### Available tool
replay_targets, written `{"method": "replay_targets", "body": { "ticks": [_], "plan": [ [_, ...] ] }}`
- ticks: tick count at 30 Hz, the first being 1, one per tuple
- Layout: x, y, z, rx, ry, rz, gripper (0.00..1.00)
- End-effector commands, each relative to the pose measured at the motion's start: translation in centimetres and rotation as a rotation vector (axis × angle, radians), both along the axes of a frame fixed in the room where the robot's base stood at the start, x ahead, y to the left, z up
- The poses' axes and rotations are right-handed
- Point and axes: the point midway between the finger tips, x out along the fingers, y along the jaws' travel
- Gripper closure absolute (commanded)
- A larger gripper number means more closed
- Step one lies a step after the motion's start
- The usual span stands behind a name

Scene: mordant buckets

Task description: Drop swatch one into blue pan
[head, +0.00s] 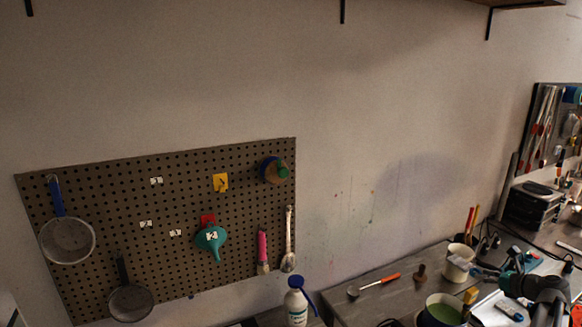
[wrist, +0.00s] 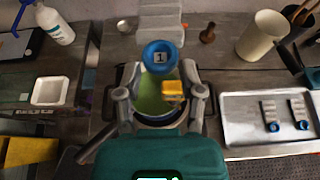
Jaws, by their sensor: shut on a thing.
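Swatch one is a pale pleated strip (wrist: 160,18) with a round blue end marked 1 (wrist: 160,57). My gripper (wrist: 161,68) has its two fingers on either side of the blue end and is shut on it. A yellow piece (wrist: 172,92) shows at the pan's right side.
A metal tray (wrist: 238,140) at right holds two grey strips with blue ends. A cream pot (wrist: 262,36), brown peg (wrist: 208,33), white dish (wrist: 50,91) and white bottle (wrist: 55,25) stand around. A pegboard (head: 110,215) hangs on the wall.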

Motion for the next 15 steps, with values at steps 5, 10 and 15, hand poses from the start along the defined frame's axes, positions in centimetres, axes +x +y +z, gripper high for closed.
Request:
{"method": "replay_targets", "body": {
  "ticks": [5, 10, 15],
  "plan": [
    [0.5, 0.6, 0.0, 0.0, 0.0, 0.011, 0.8],
    [0.9, 1.2, 0.0, 0.0, 0.0, 0.021, 0.8],
    [1.1, 1.5, -0.4, 0.0, 0.0, 0.025, 0.8]
  ]
}}
